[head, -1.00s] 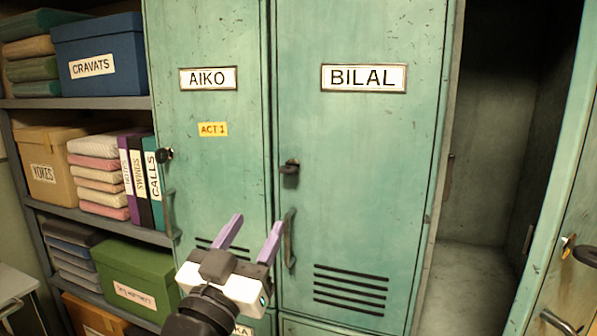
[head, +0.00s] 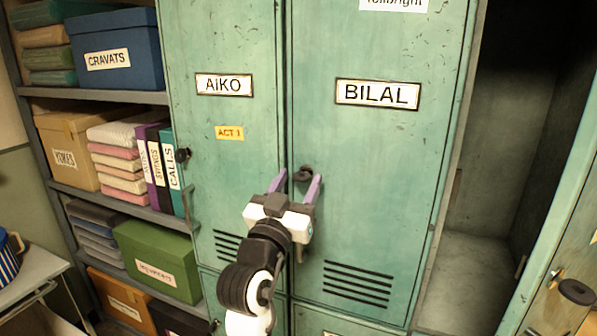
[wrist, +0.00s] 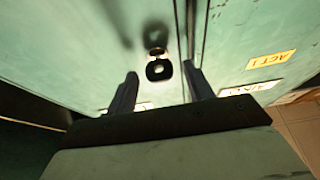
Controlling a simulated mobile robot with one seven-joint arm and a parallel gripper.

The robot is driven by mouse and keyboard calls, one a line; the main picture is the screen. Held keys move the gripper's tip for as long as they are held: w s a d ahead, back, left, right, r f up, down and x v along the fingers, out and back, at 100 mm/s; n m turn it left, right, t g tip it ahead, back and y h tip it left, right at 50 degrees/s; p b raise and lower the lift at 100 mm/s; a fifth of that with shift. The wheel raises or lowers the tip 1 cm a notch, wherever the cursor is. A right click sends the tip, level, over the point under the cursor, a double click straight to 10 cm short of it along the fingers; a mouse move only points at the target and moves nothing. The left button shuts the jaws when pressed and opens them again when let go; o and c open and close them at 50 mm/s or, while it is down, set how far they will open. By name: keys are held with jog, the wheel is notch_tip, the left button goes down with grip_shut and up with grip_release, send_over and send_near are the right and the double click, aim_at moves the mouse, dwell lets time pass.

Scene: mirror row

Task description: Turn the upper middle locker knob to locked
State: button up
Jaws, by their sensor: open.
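The upper middle locker door (head: 380,150), green and labelled BILAL, is shut flush in the head view. Its dark knob (head: 302,174) sits near the door's left edge. In the wrist view the knob (wrist: 159,70) shows as a small black piece with a pale round spot, with a brass-coloured bit beside it. My gripper (head: 297,180) is open, its two purple fingers pointing at the door on either side of the knob. The wrist view also shows a finger on each side (wrist: 162,80), with gaps to the knob. I cannot tell how far the fingertips are from the door.
The AIKO locker (head: 225,110) on the left is shut, with its own knob (head: 184,154). The locker on the right stands open and empty, its door (head: 560,200) swung outward. Shelves with boxes (head: 115,48) and binders stand at far left.

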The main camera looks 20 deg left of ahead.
jog(key=shift+w+r, duration=0.15)
jog(key=shift+w, duration=0.2)
jog(key=shift+c, duration=0.4)
jog(key=c, duration=0.9)
